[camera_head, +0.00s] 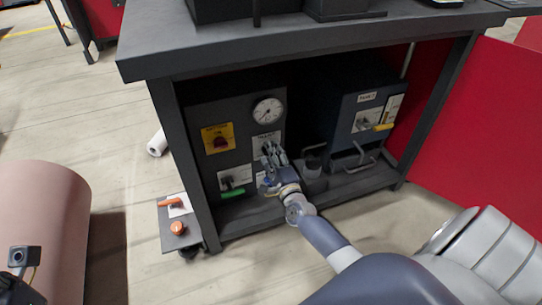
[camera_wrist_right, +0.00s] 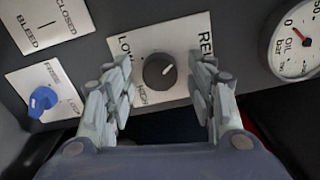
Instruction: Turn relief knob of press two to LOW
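The relief knob (camera_wrist_right: 158,70) is black and round with a white pointer line, on a white plate (camera_wrist_right: 190,25) reading LOW at left and "REL…" at right. Its line points up and to the right in the wrist view, away from LOW. My right gripper (camera_wrist_right: 160,92) is open, one finger on each side of the knob, with visible gaps. In the head view my right gripper (camera_head: 270,152) is at the dark panel (camera_head: 240,148) under the bench, just below a round gauge (camera_head: 268,110), and hides the knob. My left gripper's fingers do not show.
A blue knob (camera_wrist_right: 42,100) and a BLEED/CLOSED plate (camera_wrist_right: 48,18) lie left of the relief plate. A red switch (camera_head: 220,142), a green handle (camera_head: 232,193) and a blue box (camera_head: 350,115) are nearby. The bench leg (camera_head: 180,150) stands left of the panel.

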